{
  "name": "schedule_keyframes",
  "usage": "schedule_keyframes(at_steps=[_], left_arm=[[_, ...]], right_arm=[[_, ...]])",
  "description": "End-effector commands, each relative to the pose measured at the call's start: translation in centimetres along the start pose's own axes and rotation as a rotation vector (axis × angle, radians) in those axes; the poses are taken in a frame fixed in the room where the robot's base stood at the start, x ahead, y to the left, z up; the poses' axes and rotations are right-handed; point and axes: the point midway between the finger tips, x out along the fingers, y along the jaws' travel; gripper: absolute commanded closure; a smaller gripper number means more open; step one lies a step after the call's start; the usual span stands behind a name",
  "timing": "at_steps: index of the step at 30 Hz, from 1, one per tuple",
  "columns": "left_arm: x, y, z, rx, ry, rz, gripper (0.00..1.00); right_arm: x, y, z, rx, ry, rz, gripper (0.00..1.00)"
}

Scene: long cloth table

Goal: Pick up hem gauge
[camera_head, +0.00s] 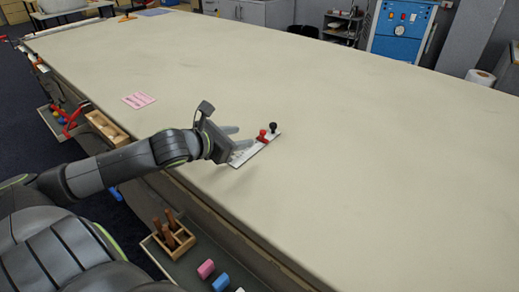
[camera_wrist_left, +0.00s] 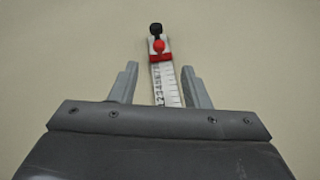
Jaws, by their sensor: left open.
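The hem gauge (camera_head: 257,149) is a flat white strip with printed numbers, lying on the cloth table near its front edge. It has a red slider with a red knob and a black knob at its far end. It also shows in the left wrist view (camera_wrist_left: 164,80), running away from me between the fingers. My left gripper (camera_head: 233,136) is open over the near part of the gauge, and it hides that part. In the left wrist view the left gripper's fingers (camera_wrist_left: 162,88) stand on either side of the strip, apart from it. My right gripper is not in view.
The cloth table (camera_head: 330,130) is wide and mostly clear around the gauge. A pink card (camera_head: 138,100) lies to the left. Below the front edge are a wooden box (camera_head: 172,238) with wooden handles and pink (camera_head: 206,268) and blue pieces on a lower shelf.

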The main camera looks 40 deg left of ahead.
Motion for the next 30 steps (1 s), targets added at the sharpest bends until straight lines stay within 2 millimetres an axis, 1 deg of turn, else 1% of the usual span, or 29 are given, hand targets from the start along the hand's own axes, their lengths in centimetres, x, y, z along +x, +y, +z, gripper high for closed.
schedule_keyframes(at_steps=[1,6,12,17,24,27,30], left_arm=[[0.8,-0.1,-0.1,-0.005,-0.006,-0.003,0.57],[2.3,0.0,0.0,-0.004,-0.002,0.0,0.57],[3.1,-0.1,0.0,-0.001,0.0,-0.003,0.57],[4.0,0.0,0.1,-0.003,-0.002,-0.003,0.57],[6.8,0.1,0.0,-0.004,-0.002,-0.003,0.57],[7.7,0.1,0.0,-0.003,-0.001,-0.003,0.57],[8.1,0.1,0.0,0.001,0.0,-0.003,0.57]], right_arm=[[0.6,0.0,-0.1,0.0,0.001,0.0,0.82],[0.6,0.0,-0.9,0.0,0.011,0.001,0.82],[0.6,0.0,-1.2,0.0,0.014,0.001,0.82],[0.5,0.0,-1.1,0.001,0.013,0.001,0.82],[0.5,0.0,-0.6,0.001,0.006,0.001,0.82],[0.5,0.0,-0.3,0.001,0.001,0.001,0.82],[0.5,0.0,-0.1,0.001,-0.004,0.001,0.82]])
